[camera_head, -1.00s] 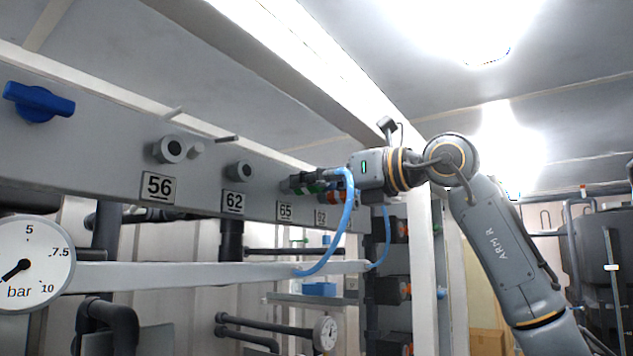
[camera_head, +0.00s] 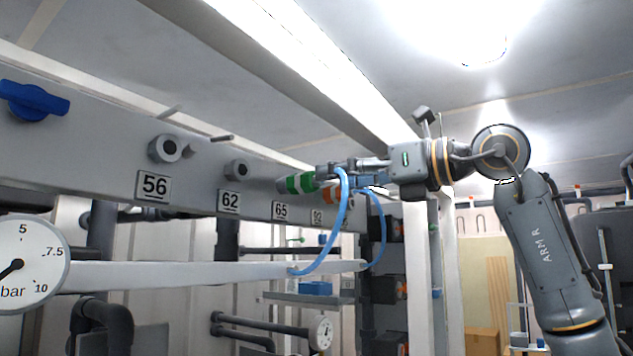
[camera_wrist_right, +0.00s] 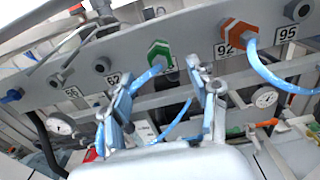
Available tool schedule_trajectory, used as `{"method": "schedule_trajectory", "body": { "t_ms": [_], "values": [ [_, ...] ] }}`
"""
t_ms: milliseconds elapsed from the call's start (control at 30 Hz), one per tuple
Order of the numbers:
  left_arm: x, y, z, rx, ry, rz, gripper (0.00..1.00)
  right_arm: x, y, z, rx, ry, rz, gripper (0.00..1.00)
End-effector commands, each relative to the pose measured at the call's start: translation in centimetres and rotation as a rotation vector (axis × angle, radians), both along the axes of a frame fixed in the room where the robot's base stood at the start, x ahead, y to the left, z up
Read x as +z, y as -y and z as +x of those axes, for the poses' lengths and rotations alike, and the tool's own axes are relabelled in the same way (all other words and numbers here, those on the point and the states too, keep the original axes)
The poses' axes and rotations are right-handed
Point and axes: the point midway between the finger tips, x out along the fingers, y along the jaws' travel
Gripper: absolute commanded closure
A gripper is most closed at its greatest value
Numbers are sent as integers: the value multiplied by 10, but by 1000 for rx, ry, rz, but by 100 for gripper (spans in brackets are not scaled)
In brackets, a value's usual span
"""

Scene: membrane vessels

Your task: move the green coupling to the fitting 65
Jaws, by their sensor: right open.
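The green coupling (camera_head: 300,183) sits at the fitting above the label 65 (camera_head: 281,211) on the grey panel, with a blue hose hanging from it. In the right wrist view the green coupling (camera_wrist_right: 158,50) is against the panel, beyond the fingertips, and partly covers its label. My right gripper (camera_head: 328,172) is open, just to the right of the coupling in the head view. In the right wrist view its two fingers (camera_wrist_right: 165,78) stand wide apart with the blue hose between them. My left gripper is not in view.
An orange coupling (camera_wrist_right: 238,33) with a blue hose sits at label 92, right of the green one. Bare fittings 56 (camera_head: 167,148) and 62 (camera_head: 238,169) are to the left, fitting 95 (camera_wrist_right: 297,10) to the right. A white horizontal pipe (camera_head: 180,277) runs below the panel.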

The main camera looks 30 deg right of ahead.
Motion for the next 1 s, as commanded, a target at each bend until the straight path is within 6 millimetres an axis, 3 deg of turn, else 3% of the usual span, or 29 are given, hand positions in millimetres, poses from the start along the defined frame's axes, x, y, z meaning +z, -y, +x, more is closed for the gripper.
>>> {"method": "schedule_trajectory", "body": {
  "t_ms": [100,300,1000],
  "values": [
    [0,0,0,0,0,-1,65,0,10,-23,-1,3,0,40],
    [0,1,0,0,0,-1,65,0,19,-45,0,1,-1,40],
    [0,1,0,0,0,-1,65,0,20,-49,0,0,0,40]
  ]
}}
